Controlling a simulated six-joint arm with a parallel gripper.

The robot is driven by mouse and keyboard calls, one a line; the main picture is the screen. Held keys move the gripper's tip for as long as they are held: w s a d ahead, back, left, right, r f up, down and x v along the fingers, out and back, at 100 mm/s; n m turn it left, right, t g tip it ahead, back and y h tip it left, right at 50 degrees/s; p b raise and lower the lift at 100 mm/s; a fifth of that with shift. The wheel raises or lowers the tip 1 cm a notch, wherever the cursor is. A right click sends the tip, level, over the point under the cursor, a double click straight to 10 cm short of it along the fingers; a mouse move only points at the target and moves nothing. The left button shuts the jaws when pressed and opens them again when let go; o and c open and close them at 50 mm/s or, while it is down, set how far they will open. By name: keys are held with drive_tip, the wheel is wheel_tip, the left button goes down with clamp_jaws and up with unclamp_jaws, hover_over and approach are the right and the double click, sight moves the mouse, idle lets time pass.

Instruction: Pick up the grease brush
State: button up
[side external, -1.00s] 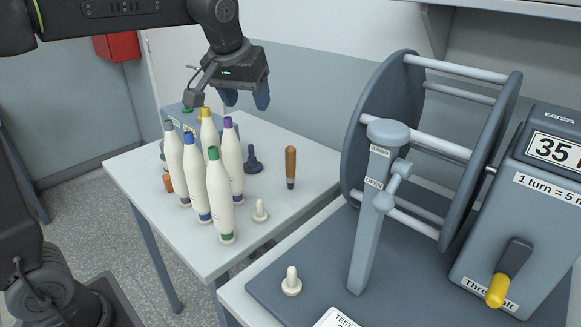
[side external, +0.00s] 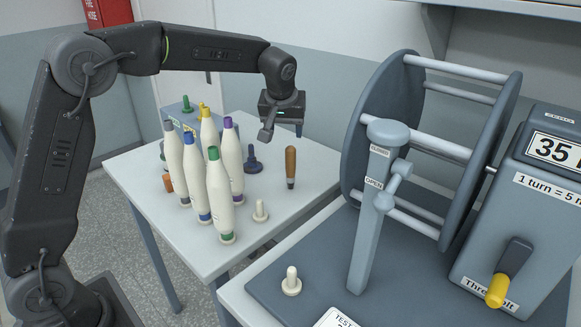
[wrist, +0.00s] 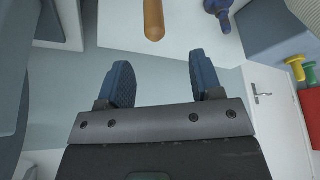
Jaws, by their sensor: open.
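The grease brush (side external: 291,165) has a brown wooden handle and a dark lower end. It stands upright on the pale table, right of the bobbins. Its handle (wrist: 153,18) shows at the top of the wrist view, cut off by the frame edge. My gripper (wrist: 158,75) is open and empty in the wrist view, with two blue fingers apart. The brush handle lies beyond the fingertips, roughly in line with the gap, not between them. In the side external view my gripper (side external: 283,125) is above the brush, and its fingers are hard to make out.
Several white bobbins (side external: 220,195) with coloured tops stand left of the brush. A dark blue knobbed piece (side external: 252,160) stands close behind, and a cream peg (side external: 260,211) in front. A large grey reel (side external: 385,115) rises at the right.

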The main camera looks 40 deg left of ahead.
sight(291, 157)
drive_tip(key=x, duration=0.6)
drive_tip(key=shift+a+f, duration=0.1)
drive_tip(key=shift+f, duration=0.2)
drive_tip(key=shift+w+d+x, duration=0.15)
drive_tip(key=shift+x, duration=1.2)
drive_tip(key=shift+w+d+x, duration=0.15)
drive_tip(key=shift+x, duration=1.2)
drive_tip(key=shift+r, duration=0.1)
drive_tip(key=c, duration=1)
